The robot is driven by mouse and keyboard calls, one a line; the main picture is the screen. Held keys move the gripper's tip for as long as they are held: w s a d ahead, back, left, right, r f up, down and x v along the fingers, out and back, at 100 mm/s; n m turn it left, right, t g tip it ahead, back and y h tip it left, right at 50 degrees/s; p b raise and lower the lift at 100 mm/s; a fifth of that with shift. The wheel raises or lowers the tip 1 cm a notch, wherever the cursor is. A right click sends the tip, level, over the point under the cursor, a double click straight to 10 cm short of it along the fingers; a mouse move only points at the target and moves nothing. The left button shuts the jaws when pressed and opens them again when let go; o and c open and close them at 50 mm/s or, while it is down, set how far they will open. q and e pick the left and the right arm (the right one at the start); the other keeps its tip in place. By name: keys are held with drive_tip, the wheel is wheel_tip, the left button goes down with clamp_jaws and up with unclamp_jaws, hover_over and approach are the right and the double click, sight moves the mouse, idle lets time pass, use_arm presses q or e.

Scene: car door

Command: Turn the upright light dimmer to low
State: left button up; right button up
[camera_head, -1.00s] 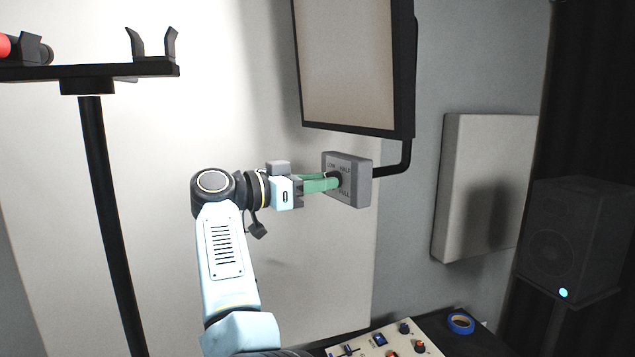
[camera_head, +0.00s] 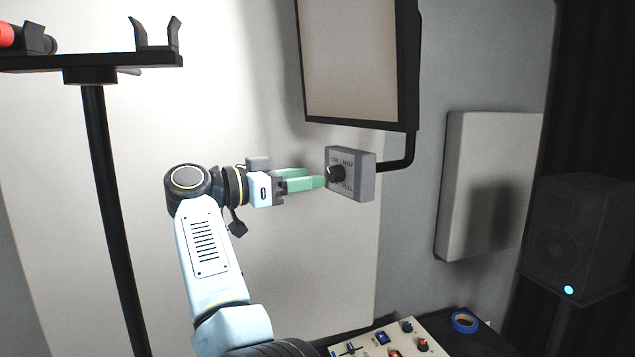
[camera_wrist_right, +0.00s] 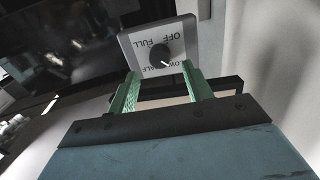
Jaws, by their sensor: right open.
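The knob's white pointer mark seems to point to the upper left, towards LOW. My right gripper (camera_head: 325,179) has green fingers, is open and empty, and stands just left of the knob, apart from it. In the right wrist view the knob (camera_wrist_right: 160,53) is ahead of the fingertips (camera_wrist_right: 160,72), with the labels upside down. My left gripper is not in view.
A framed panel (camera_head: 360,60) hangs just above the dimmer, with a black bracket arm (camera_head: 410,150) at its right. A stand (camera_head: 105,180) with a top shelf is at left. A control console (camera_head: 400,340) and blue tape roll (camera_head: 464,322) are below.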

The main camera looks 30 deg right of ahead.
drive_tip(key=shift+w+a+b, duration=0.1)
drive_tip(key=shift+a+b, duration=0.2)
drive_tip(key=shift+a, duration=1.45)
